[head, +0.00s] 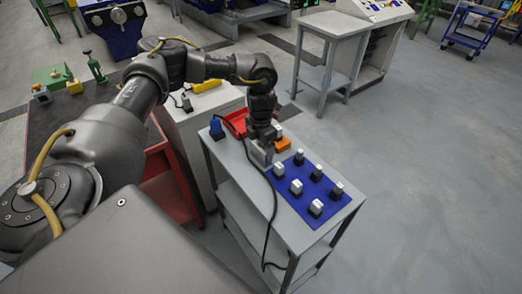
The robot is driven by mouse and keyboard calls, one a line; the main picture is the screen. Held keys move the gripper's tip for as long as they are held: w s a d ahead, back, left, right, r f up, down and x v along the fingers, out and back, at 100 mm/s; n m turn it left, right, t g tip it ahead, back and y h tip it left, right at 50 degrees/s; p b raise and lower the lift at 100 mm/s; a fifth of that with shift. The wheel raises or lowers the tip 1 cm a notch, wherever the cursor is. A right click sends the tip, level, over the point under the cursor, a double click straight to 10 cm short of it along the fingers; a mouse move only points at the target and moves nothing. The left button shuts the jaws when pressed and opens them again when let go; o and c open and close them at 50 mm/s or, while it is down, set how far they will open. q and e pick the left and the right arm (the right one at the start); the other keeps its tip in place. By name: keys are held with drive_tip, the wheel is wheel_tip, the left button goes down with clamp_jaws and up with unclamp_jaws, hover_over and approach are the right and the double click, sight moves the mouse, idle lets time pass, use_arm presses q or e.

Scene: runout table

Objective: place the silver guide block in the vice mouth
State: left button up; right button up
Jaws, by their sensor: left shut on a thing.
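My left gripper (261,144) reaches down over the grey table, by the left corner of the blue mat. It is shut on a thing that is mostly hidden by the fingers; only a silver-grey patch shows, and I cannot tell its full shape. Several silver-topped pieces with dark bases, such as one silver piece (296,186), stand upright in two rows on the blue mat (306,185). I cannot tell whether one of them is the guide block. I cannot pick out a vice mouth with certainty. My right gripper is not in view.
An orange block (283,145) and a red tray (236,122) lie close to the gripper. A blue item (216,128) stands at the table's left corner. A black cable (273,205) hangs over the table (262,196). Open floor (420,170) lies to the right.

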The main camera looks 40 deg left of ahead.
sight(261, 145)
use_arm(q)
drive_tip(key=shift+w+r+b, duration=0.1)
drive_tip(key=shift+r+b, duration=0.3)
drive_tip(key=shift+r, duration=0.05)
wheel_tip(261, 145, up, 2)
drive_tip(key=shift+r+b, duration=0.1)
drive_tip(key=shift+b, duration=0.65)
drive_tip(key=s+d+r+b, duration=0.1)
drive_tip(key=s+d+r, duration=0.7)
drive_tip(key=s+r, duration=0.2)
drive_tip(key=shift+s+b, duration=0.35)
drive_tip(key=shift+s, duration=0.5)
